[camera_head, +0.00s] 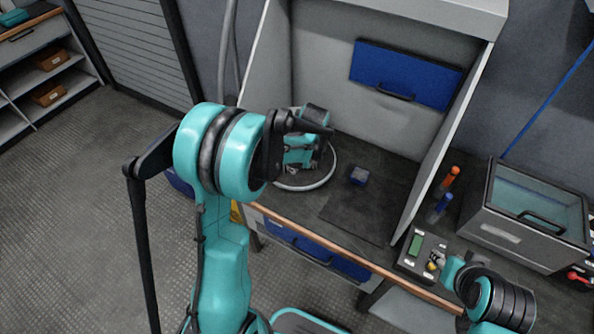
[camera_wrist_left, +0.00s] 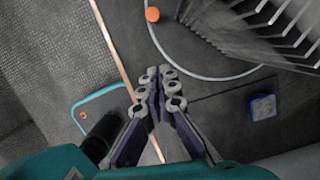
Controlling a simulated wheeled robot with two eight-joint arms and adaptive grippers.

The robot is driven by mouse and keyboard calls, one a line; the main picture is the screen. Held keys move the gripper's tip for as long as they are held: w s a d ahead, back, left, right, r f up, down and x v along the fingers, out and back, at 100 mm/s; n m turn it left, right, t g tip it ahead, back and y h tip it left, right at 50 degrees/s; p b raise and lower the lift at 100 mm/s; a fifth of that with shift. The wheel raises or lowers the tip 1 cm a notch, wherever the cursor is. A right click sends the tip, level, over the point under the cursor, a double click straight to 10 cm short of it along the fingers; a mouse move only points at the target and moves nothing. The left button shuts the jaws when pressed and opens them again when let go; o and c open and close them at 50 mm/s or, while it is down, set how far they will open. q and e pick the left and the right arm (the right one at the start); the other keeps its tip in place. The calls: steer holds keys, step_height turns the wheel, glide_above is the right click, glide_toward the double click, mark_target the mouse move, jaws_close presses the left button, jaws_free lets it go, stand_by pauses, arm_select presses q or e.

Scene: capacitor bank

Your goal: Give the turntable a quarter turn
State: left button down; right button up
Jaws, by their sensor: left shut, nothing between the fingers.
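The turntable (camera_head: 310,186) is a dark disc with a pale rim on the bench, largely hidden behind my left arm in the head view. In the left wrist view its pale rim (camera_wrist_left: 171,58) curves across the top, with an orange round knob (camera_wrist_left: 152,15) on it. A grey finned part (camera_wrist_left: 262,30) stands on the disc. My left gripper (camera_wrist_left: 160,72) is shut and empty, its tips appearing just outside the rim; contact cannot be told. In the head view it is mostly hidden by its wrist. My right arm is at the lower right; its fingers cannot be made out.
Side panels and a back wall enclose the bench.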

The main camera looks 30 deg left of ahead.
arm_select(q)
steer(key=b, duration=0.3)
glide_toward(279, 181)
steer(key=d+f, duration=0.1)
steer(key=f, duration=0.2)
steer(key=d+f, duration=0.1)
steer(key=shift+s+d+f, duration=0.15)
steer(key=shift+s+d, duration=0.05)
steer(key=shift+d, duration=0.1)
steer(key=shift+w+a+b, duration=0.15)
steer(key=shift+a+b, duration=0.05)
steer(key=shift+a, duration=0.4)
steer(key=shift+w+a+b, duration=0.15)
steer(key=shift+a, duration=0.45)
steer(key=shift+w+a+r, duration=0.1)
steer(key=shift+a+r, duration=0.15)
steer(key=shift+a, duration=0.3)
